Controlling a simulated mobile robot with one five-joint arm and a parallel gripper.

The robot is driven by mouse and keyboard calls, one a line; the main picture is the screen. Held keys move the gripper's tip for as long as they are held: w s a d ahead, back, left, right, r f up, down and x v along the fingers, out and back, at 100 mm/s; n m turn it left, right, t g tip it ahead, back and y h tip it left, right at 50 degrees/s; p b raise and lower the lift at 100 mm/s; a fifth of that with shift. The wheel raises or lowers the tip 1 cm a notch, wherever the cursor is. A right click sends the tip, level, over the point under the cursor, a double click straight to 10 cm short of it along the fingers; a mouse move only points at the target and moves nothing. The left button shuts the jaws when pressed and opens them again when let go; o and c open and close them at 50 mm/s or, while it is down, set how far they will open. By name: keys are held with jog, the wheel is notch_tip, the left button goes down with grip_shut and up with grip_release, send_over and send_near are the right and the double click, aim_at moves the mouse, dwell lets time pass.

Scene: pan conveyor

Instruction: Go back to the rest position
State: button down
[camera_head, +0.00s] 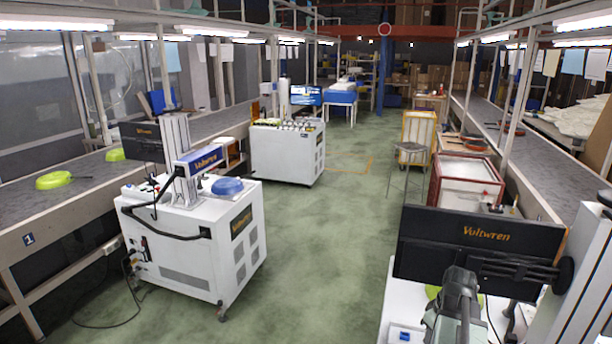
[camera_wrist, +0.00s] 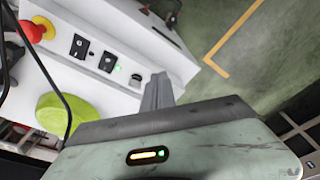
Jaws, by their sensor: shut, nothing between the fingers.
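My gripper (camera_wrist: 158,90) is shut and empty in the wrist view, over the edge of a white machine (camera_wrist: 125,68). Part of my arm shows in the head view at the lower right, in front of a black Vultwren monitor (camera_head: 480,243). A lime green pan (camera_wrist: 60,115) lies on the white machine, left of my gripper and apart from it. In the head view it is mostly hidden behind my arm and the monitor.
A white marking machine (camera_head: 180,250) with a blue pan (camera_head: 227,187) stands at left. Green pans (camera_head: 54,180) lie on the left conveyor (camera_head: 85,202). A red-edged crate (camera_head: 465,167) stands beyond the monitor. The green floor (camera_head: 310,250) between is clear.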

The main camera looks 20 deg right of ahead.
jog(key=w+a+n, duration=0.2)
jog(key=w+a, duration=0.3)
jog(key=a, duration=0.7)
jog(key=w+a+n, duration=0.2)
jog(key=w+a, duration=0.3)
jog(key=a, duration=0.6)
jog(key=s+a+m+g, duration=0.1)
jog(key=a+m, duration=0.5)
jog(key=a, duration=0.9)
jog(key=shift+s+g, duration=0.25)
jog(key=shift+g, duration=0.05)
